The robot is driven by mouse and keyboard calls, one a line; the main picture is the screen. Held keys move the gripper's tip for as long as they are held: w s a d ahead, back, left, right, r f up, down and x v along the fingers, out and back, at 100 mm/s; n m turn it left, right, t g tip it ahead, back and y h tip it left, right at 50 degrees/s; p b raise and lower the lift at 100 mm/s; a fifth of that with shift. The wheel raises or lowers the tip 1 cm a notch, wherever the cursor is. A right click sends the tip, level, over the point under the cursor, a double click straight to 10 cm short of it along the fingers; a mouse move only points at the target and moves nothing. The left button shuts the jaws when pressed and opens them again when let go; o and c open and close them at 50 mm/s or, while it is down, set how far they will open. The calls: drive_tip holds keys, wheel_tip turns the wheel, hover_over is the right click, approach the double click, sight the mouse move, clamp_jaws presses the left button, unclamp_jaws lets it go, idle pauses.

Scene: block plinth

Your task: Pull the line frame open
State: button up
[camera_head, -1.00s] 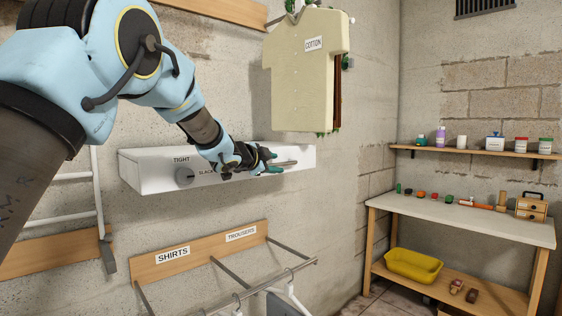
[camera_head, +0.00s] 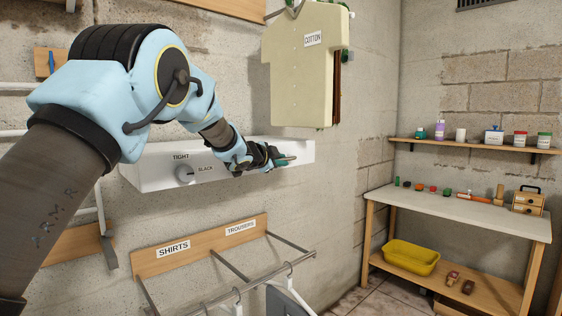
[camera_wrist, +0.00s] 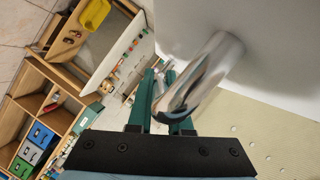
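The line frame looks to be the white wall-mounted box (camera_head: 222,167) with a round knob (camera_head: 185,175) marked TIGHT and SLACK. A metal handle bar (camera_head: 287,158) stands out near its right end. My gripper (camera_head: 273,160) is at this bar, in front of the box. In the wrist view the shiny bar (camera_wrist: 207,72) runs up to the white box front (camera_wrist: 265,45). The teal fingers of my gripper (camera_wrist: 162,95) lie beside and partly behind the bar's near end. Whether they press on it is hidden.
A rail bracket (camera_head: 198,245) labelled SHIRTS and TROUSERS, with hangers, projects below the box. A cream shirt-shaped board (camera_head: 300,80) marked COTTON hangs above right. A workbench (camera_head: 460,218) with a yellow tub (camera_head: 411,257) stands right. Open floor shows before it.

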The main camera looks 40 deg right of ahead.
clamp_jaws()
drive_tip(key=shift+f, duration=0.1)
idle(0.9)
